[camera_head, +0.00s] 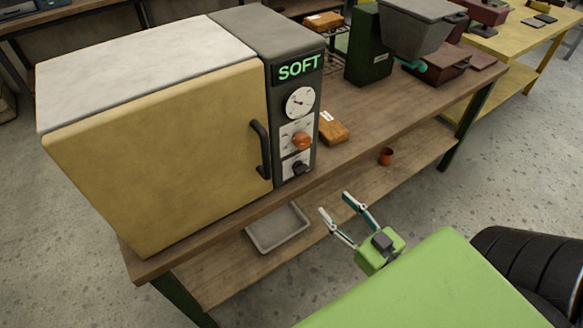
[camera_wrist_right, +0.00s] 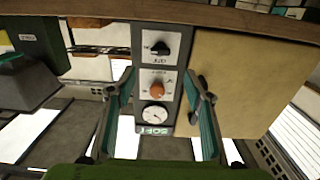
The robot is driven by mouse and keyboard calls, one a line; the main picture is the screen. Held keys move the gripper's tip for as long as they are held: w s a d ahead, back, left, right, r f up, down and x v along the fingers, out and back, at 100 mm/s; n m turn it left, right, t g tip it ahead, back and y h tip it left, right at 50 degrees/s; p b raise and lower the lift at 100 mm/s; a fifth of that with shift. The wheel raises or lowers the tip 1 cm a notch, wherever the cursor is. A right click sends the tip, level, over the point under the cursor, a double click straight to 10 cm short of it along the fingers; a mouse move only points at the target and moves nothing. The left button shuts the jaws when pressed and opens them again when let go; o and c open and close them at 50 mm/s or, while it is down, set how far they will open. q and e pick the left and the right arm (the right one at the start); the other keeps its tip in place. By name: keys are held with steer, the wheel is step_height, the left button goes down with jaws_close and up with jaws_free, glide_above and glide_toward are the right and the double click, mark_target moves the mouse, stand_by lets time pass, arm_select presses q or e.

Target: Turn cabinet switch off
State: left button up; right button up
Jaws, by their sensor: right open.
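The yellow cabinet (camera_head: 160,150) stands on the bench with a dark control panel on its right side. The panel has a lit green "SOFT" display (camera_head: 299,68), a white dial (camera_head: 299,102), an orange knob (camera_head: 301,140) and a black switch knob (camera_head: 300,168) at the bottom. In the wrist view the panel appears upside down, with the black switch knob (camera_wrist_right: 160,48) above the orange knob (camera_wrist_right: 157,90). My right gripper (camera_head: 334,203) is open and empty, in front of and below the panel, apart from it. Its fingers (camera_wrist_right: 160,75) frame the panel in the wrist view. My left gripper is out of view.
A dark handle (camera_head: 261,148) projects from the cabinet door beside the panel. A grey tray (camera_head: 278,228) and an orange cup (camera_head: 386,156) are on the lower shelf. An orange-brown block (camera_head: 332,128) lies right of the cabinet. The air before the panel looks clear.

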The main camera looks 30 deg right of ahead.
mark_target(304, 171)
steer(key=w, duration=0.4)
steer(key=w+p, duration=0.1)
steer(key=w, duration=0.4)
steer(key=w+a+p, duration=0.1)
steer(key=w, duration=0.3)
steer(key=shift+w+a+r, duration=0.1)
steer(key=shift+w+r, duration=0.25)
steer(key=shift+w, duration=0.05)
steer(key=shift+c, duration=0.3)
steer(key=c, duration=1)
